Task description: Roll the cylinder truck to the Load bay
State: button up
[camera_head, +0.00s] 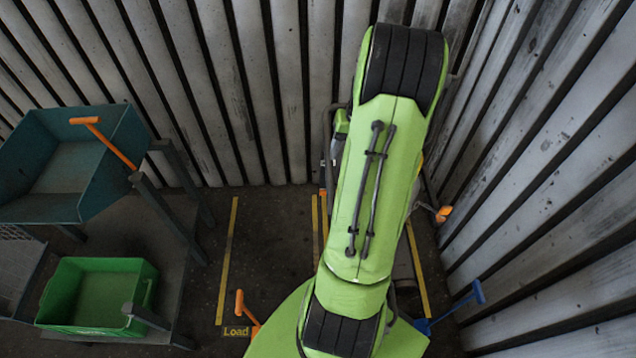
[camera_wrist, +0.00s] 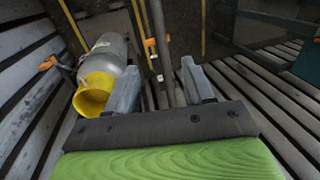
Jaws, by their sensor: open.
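The cylinder truck is mostly hidden behind my arm in the head view. An orange grip (camera_head: 443,213) shows right of my arm. In the wrist view a grey cylinder (camera_wrist: 108,52) with a yellow collar (camera_wrist: 95,93) lies left of my gripper (camera_wrist: 158,76). My gripper is open, and a dark upright bar (camera_wrist: 160,45) shows between its two grey fingers; I cannot tell whether they touch it. Orange grips (camera_wrist: 48,63) show on both sides of the cylinder. The Load label (camera_head: 236,331) lies on the floor by a yellow line (camera_head: 228,260), left of my arm.
A teal open bin (camera_head: 70,165) with an orange handle and a green crate (camera_head: 95,295) stand on the left. A blue handle (camera_head: 455,305) and an orange handle (camera_head: 245,308) show near my arm. Slatted metal walls (camera_head: 260,90) close the back and right. Floor between the yellow lines looks clear.

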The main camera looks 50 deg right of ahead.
aim_at(332, 188)
jog(key=f, duration=0.4)
jog(key=w+a+f, duration=0.1)
jog(key=f, duration=0.4)
jog(key=w+a+f+b, duration=0.1)
jog(key=f, duration=0.4)
jog(key=shift+f, duration=0.2)
grip_shut()
jog(key=shift+r, duration=0.1)
dwell(0.5)
